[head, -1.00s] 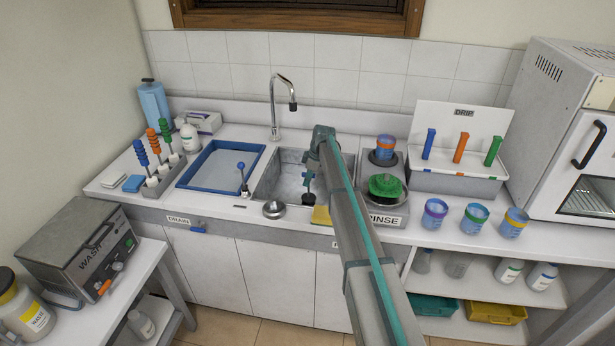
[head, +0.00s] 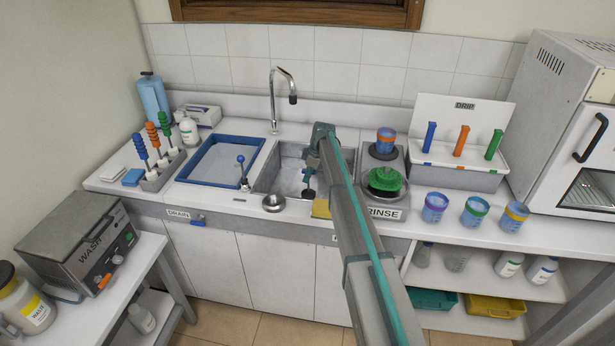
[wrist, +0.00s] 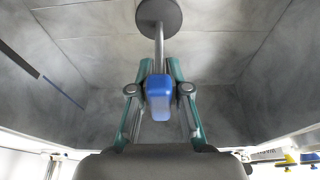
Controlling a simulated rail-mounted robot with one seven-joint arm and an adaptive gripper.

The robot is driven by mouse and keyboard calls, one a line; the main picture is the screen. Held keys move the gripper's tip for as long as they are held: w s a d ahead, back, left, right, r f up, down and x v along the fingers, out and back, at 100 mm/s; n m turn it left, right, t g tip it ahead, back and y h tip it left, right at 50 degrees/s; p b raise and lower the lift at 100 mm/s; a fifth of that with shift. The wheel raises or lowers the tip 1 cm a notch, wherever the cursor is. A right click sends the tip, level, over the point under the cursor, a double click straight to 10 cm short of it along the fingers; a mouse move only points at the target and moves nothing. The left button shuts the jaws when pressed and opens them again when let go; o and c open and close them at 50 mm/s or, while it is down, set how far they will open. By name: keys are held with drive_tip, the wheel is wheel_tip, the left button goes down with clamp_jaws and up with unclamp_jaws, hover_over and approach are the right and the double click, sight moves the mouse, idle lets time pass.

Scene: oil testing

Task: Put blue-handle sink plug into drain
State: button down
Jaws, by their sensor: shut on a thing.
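The sink plug has a blue handle (wrist: 159,95), a thin metal stem and a round dark grey disc (wrist: 160,14) at the far end. My gripper (wrist: 159,88) is shut on the blue handle in the wrist view, with the stem and disc pointing away from it. In the head view my gripper (head: 308,176) reaches down over the grey sink basin (head: 268,178), and the dark plug disc (head: 308,194) shows below it near the basin's front edge. The drain is not clearly visible; I cannot tell whether the disc touches the basin.
A curved faucet (head: 284,90) stands behind the sink. A green item (head: 385,180) stands on the rinse unit at right.

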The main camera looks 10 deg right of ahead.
drive_tip(key=shift+f, duration=0.1)
drive_tip(key=c, duration=1)
unclamp_jaws()
drive_tip(key=shift+c, duration=0.2)
